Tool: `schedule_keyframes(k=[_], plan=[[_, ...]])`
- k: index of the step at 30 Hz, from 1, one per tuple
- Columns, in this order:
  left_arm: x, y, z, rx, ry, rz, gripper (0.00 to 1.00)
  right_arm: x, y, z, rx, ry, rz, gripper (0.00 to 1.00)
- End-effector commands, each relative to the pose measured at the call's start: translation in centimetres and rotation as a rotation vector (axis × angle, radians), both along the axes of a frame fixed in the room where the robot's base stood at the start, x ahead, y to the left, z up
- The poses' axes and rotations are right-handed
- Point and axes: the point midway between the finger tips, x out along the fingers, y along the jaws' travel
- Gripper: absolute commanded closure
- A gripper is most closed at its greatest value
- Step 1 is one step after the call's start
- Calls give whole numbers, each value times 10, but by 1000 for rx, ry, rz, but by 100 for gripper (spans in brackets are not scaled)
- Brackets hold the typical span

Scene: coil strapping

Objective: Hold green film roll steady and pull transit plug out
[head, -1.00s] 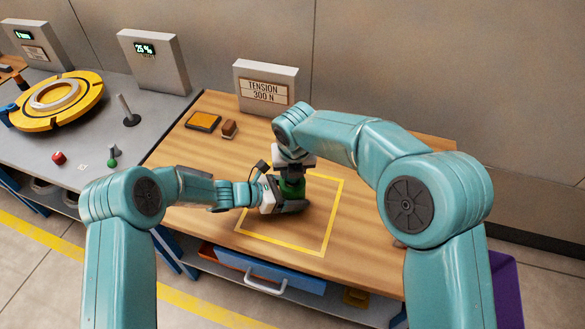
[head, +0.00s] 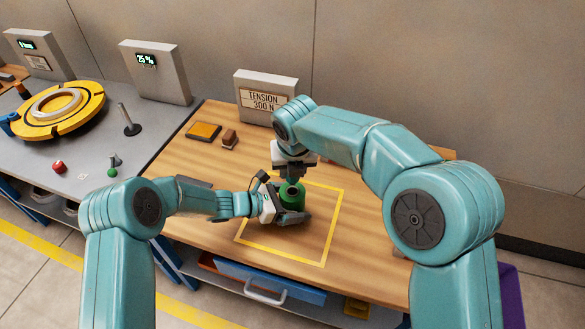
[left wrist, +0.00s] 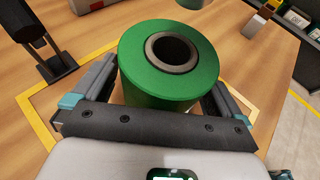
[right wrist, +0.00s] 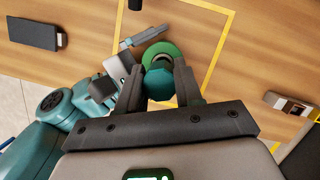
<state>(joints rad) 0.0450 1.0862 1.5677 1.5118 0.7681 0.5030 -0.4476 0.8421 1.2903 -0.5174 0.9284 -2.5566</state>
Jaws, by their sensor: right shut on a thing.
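The green film roll (head: 294,199) stands upright in the yellow outline on the wooden bench. My right gripper (right wrist: 158,90) is above the roll, shut on the teal transit plug (right wrist: 160,84). In the right wrist view the plug is clear of the roll (right wrist: 163,50), whose hole shows beyond it. In the head view the plug is mostly hidden by the right gripper (head: 294,172).
A tension sign (head: 266,96) stands at the bench's back. A black and orange pad (head: 203,131) and a small brown block (head: 229,139) lie at the back left. A grey bench with a yellow turntable (head: 58,110) adjoins at left. The outline's right part is clear.

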Motion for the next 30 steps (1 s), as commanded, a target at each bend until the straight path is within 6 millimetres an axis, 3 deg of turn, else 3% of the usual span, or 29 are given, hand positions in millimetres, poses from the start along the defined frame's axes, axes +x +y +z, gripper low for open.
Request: schedule_keyframes(k=[5,18,23,30], plan=[[-4,12,5,0,0,3,0,0,0,0,0,0,0,100],[-35,91,40,1,-2,2,0,0,0,0,0,0,0,100],[-39,102,46,0,0,1,0,0,0,0,0,0,0,100],[-40,104,46,0,0,0,0,0,0,0,0,0,0,100]])
